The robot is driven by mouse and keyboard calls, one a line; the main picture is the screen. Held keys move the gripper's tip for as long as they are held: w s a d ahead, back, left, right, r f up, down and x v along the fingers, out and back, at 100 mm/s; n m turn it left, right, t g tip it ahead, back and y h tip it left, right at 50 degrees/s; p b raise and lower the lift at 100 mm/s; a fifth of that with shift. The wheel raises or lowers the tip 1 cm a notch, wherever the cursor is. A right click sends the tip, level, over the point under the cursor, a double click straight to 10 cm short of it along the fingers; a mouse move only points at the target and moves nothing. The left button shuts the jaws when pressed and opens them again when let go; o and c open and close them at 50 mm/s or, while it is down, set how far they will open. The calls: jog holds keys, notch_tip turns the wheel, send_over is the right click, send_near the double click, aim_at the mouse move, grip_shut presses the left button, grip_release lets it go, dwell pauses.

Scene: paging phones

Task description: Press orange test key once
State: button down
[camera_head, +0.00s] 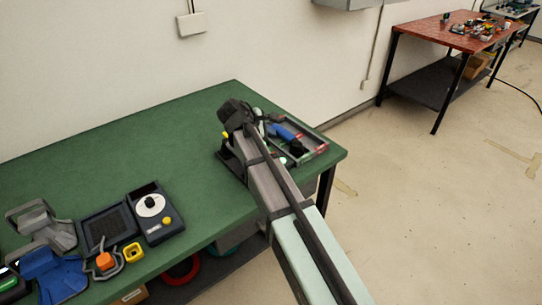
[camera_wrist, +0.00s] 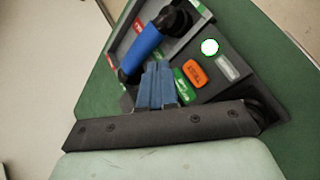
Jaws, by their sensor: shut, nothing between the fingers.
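A grey paging phone panel (camera_wrist: 236,50) with a blue handset (camera_wrist: 143,48) lies on the green table. An orange key (camera_wrist: 194,73) sits on the panel to the right of the handset, with blurred lettering. A green key (camera_wrist: 184,92) is just below it, and a white round spot (camera_wrist: 209,47) is above. My gripper (camera_wrist: 157,68) shows bluish fingers together and empty, left of the orange key; I cannot tell its height over the panel. In the head view, the blue handset (camera_head: 286,132) shows beside my arm at the table's far right end; the orange key is not discernible.
On the green table (camera_head: 130,150), a dark unit with a white dial (camera_head: 151,205), a yellow block (camera_head: 133,252), an orange-topped item (camera_head: 104,261) and a blue stand (camera_head: 55,275) sit at left. The table's middle is clear. A red-topped table (camera_head: 430,28) stands far off.

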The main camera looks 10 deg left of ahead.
jog(key=shift+f, duration=3.35)
jog(key=shift+f, duration=0.15)
jog(key=shift+f, duration=0.25)
jog(key=shift+s+d+f, duration=0.1)
jog(key=shift+s+f, duration=0.2)
jog(key=shift+f, duration=0.55)
dwell(0.4)
jog(key=shift+r, duration=0.2)
dwell(0.5)
jog(key=shift+r, duration=0.2)
jog(key=shift+w+r, duration=0.1)
jog(key=shift+r, duration=0.05)
